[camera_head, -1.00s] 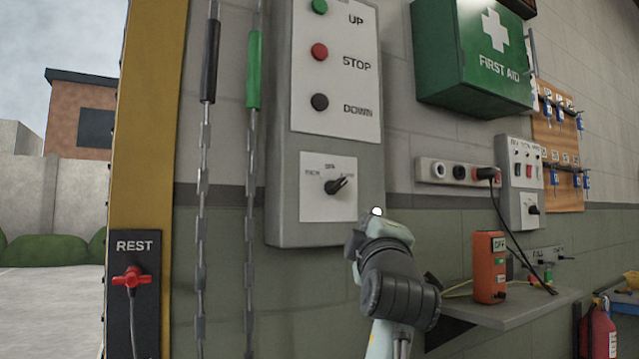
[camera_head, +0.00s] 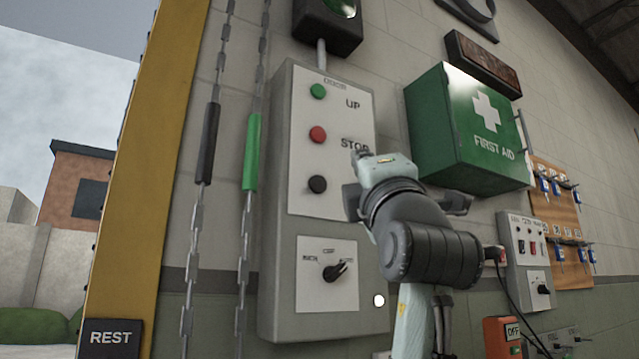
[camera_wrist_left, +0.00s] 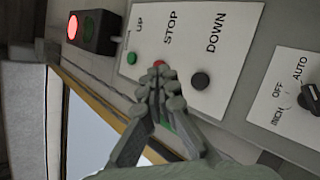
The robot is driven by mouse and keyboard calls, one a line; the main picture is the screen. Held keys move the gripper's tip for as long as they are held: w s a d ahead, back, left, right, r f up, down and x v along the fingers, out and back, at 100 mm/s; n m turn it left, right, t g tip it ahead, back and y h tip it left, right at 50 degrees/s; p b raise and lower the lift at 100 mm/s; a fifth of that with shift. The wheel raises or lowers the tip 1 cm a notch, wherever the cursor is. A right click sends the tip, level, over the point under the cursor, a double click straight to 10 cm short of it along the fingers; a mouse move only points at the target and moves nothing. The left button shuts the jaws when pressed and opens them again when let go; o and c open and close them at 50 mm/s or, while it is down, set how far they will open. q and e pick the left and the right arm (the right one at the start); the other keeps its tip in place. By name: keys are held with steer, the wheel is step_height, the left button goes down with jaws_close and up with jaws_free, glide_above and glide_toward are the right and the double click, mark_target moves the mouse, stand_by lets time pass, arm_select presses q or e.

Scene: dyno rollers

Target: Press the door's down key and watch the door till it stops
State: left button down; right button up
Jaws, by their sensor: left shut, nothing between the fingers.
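The door control panel (camera_head: 275,250) hangs on the wall with a green UP key (camera_head: 318,91), a red STOP key (camera_head: 317,134) and a black DOWN key (camera_head: 317,184). My left gripper (camera_head: 362,156) is shut and empty, in front of the panel's right side, covering the DOWN label in the head view. In the left wrist view its closed fingertips (camera_wrist_left: 165,75) overlap the lower edge of the red STOP key (camera_wrist_left: 158,64); the black DOWN key (camera_wrist_left: 201,80) lies to their right, uncovered. Contact cannot be told. The door itself is not seen. My right gripper is not in view.
A selector knob (camera_head: 335,272) sits below the keys. Hanging chains (camera_head: 250,150) run left of the panel, beside the yellow door post (camera_head: 150,150). A green first aid box (camera_head: 440,130) juts out at right. A signal lamp (camera_wrist_left: 72,27) glows red in the left wrist view.

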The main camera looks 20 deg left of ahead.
mark_target(318, 184)
arm_select(q)
steer(key=shift+w+a+p, duration=0.3)
steer(key=shift+w+a, duration=0.6)
steer(key=shift+a, duration=0.25)
steer(key=shift+w+a+p, duration=0.3)
steer(key=shift+w+a, duration=0.55)
steer(key=shift+a, duration=0.25)
steer(key=shift+w+a+p, duration=0.3)
steer(key=shift+w+a, duration=0.6)
steer(key=shift+a, duration=0.25)
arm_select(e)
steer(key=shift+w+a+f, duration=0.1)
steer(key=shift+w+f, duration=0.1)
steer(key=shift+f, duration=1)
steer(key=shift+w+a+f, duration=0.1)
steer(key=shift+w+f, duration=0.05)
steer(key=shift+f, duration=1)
arm_select(q)
steer(key=shift+w+a, duration=0.1)
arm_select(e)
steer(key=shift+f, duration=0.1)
arm_select(q)
steer(key=shift+w+a, duration=0.15)
steer(key=shift+a, duration=0.05)
